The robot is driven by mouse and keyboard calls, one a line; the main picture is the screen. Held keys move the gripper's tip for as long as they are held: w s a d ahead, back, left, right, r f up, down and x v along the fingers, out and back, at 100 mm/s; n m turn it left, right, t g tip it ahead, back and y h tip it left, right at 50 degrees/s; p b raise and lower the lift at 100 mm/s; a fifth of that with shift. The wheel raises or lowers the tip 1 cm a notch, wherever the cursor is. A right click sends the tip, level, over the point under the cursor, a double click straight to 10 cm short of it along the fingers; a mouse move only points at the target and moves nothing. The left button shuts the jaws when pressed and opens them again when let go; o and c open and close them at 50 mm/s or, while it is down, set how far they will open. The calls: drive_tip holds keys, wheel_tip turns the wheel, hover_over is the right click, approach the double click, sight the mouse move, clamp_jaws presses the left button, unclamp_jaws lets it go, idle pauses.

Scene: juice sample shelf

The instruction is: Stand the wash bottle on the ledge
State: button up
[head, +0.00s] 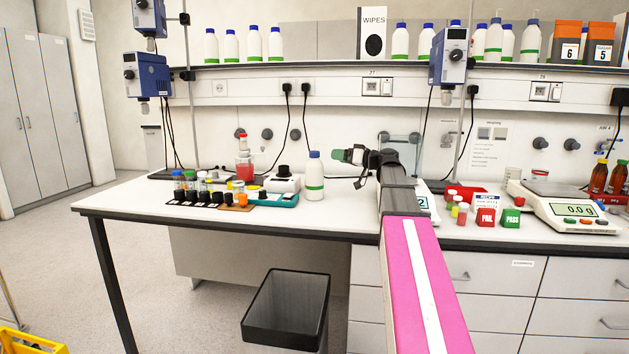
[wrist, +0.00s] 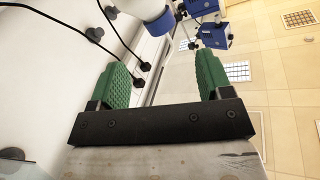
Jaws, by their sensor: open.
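A white bottle with a blue cap and a green band, which I take as the wash bottle (head: 315,178), stands upright on the bench. I take the long wall shelf above as the ledge (head: 300,64); similar bottles stand along it. My gripper (head: 345,156) is just right of the bench bottle, near its upper part, and points left. The two appear apart. In the wrist view my gripper (wrist: 163,72) has its green fingers spread, with nothing held between them. A white and blue thing at that view's top edge is cut off, and I cannot tell what it is.
Left of the bottle are a teal-edged device (head: 280,198) and a row of small vials and blocks. A balance (head: 555,207) and red and green blocks stand right. Blue stirrers (head: 148,75) hang at both sides. A black bin (head: 287,308) stands below.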

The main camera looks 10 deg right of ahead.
sight(314, 152)
drive_tip(key=w+a+n, duration=0.1)
drive_tip(key=w+a, duration=0.1)
drive_tip(key=a, duration=0.1)
drive_tip(key=w+a+n, duration=0.1)
drive_tip(key=w+a, duration=0.1)
drive_tip(key=a, duration=0.1)
drive_tip(key=w+a+n, duration=0.1)
drive_tip(key=w+a, duration=0.1)
drive_tip(key=a, duration=0.1)
drive_tip(key=shift+w+r+n, duration=0.15)
drive_tip(key=shift+r+n, duration=0.05)
drive_tip(key=shift+n, duration=0.2)
clamp_jaws()
idle(0.3)
drive_tip(key=shift+r, duration=0.1)
